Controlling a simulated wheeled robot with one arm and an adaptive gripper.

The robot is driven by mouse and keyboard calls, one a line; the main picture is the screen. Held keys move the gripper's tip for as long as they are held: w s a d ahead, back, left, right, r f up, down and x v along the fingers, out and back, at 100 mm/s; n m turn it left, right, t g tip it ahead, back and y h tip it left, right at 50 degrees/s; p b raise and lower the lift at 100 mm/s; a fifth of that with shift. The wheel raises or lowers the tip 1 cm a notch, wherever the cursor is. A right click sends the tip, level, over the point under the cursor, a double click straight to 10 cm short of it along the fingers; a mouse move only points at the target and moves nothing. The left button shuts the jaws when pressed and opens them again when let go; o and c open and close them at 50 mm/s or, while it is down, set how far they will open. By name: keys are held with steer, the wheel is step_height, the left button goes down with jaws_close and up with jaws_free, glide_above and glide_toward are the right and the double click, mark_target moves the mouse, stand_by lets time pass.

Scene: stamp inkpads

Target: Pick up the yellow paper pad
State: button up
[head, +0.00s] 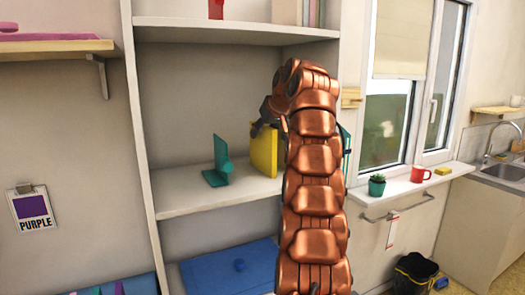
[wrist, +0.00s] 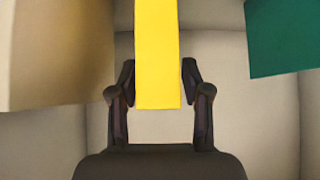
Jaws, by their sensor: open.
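The yellow paper pad (head: 264,150) stands upright on the middle shelf in the head view, partly hidden by my copper arm. In the wrist view the yellow pad (wrist: 157,55) reaches down between the two fingers of my gripper (wrist: 160,82). The gripper is open, with a finger on each side of the pad and a visible gap at each side. In the head view my gripper (head: 268,113) is at the pad's upper edge, partly hidden by the arm.
A teal bookend (head: 219,165) stands left of the pad on the shelf (head: 190,201). A teal-green piece (wrist: 285,38) shows at the right in the wrist view. Another shelf (head: 230,29) lies above. A blue box (head: 225,268) sits below. The windowsill (head: 410,185) is at the right.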

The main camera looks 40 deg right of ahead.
steer(key=shift+c, duration=0.4)
jaws_close()
stand_by(0.4)
